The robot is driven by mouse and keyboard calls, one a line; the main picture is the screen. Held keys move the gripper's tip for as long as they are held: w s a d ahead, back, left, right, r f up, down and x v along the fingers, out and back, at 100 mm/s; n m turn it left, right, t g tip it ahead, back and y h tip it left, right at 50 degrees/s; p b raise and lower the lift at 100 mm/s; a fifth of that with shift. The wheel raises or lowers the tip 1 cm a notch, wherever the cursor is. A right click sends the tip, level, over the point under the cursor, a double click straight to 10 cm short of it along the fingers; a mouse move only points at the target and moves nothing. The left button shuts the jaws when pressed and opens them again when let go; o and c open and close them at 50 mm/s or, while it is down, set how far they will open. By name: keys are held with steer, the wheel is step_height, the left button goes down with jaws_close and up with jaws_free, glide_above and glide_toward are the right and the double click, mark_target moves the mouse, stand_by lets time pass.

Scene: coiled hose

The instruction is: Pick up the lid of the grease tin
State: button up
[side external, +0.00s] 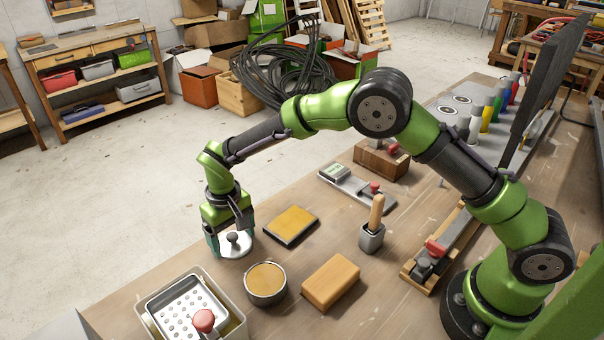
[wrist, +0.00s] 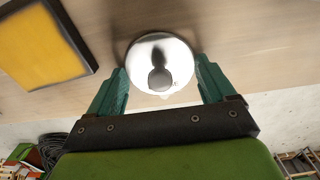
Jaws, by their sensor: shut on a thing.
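The lid (side external: 229,253) is a round, shiny metal disc with a dark round knob, near the table's left edge in the side view. In the wrist view the lid (wrist: 147,48) sits between the teal fingers of my gripper (wrist: 161,66). My gripper (side external: 231,238) is shut on the lid, one finger at each side of its rim. I cannot tell whether the lid touches the tabletop. The open grease tin (side external: 266,291), a round metal can filled with yellowish grease, stands to the lower right of the lid.
A yellow pad in a dark frame (side external: 291,225) lies right of my gripper. A tub with a perforated tray and red knob (side external: 204,321) stands at the front left. A tan block (side external: 330,282) and a wooden-handled brush in a grey holder (side external: 372,237) are right of the tin.

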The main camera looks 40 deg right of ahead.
step_height(320, 180, up, 9)
steer(key=shift+f, duration=0.1)
step_height(320, 180, up, 3)
steer(key=s+a, duration=0.1)
steer(key=m, duration=0.1)
glide_toward(265, 279)
steer(key=shift+d, duration=0.1)
steer(key=shift+f, duration=3.05)
steer(key=shift+f, duration=0.15)
steer(key=o, duration=0.9)
steer(key=shift+c, duration=0.2)
